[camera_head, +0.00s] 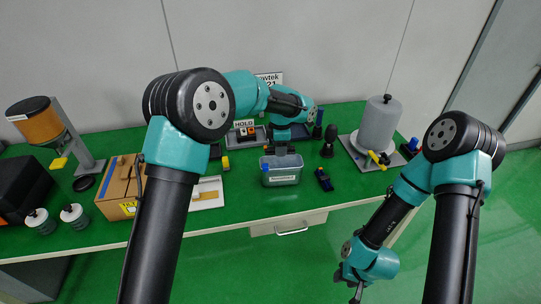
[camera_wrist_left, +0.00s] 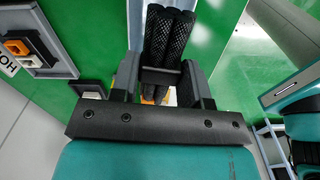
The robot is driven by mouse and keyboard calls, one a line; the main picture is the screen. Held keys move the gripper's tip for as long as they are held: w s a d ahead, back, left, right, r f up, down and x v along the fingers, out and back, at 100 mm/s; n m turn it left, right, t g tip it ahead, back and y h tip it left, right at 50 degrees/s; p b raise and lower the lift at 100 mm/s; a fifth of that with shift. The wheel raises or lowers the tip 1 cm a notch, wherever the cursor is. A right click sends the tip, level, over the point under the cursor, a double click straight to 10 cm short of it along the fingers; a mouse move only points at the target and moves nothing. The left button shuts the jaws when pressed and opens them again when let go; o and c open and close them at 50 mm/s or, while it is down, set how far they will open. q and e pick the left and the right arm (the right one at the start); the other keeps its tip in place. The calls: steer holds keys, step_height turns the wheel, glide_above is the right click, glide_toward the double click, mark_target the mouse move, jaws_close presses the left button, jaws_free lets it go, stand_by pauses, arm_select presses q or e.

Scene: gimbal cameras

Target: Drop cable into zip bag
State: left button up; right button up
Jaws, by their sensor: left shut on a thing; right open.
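A black braided cable bundle (camera_wrist_left: 170,42) is gripped between the fingers of my left gripper (camera_wrist_left: 160,80) in the left wrist view. In the head view my left gripper (camera_head: 281,149) is at the far edge of a clear, bluish-grey bag-like container (camera_head: 282,175) with a white label on its front. The cable cannot be made out clearly there. I cannot tell whether any of it is inside the container. My right gripper (camera_head: 356,290) is open and low, in front of the table's front edge, away from the container.
The green table (camera_head: 235,210) has free room at its front. A cardboard box (camera_head: 120,185) and two small jars are at the left. A grey cylinder on a plate (camera_head: 380,125) stands at the right. A dark tool (camera_head: 324,179) lies right of the container. A HOLD-labelled tray (camera_head: 245,132) is behind.

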arm_select(q)
steer(key=shift+w+d, duration=0.25)
steer(key=shift+d, duration=0.1)
steer(key=shift+f, duration=2.25)
steer(key=o, duration=1)
step_height(320, 180, up, 17)
steer(key=shift+r, duration=0.2)
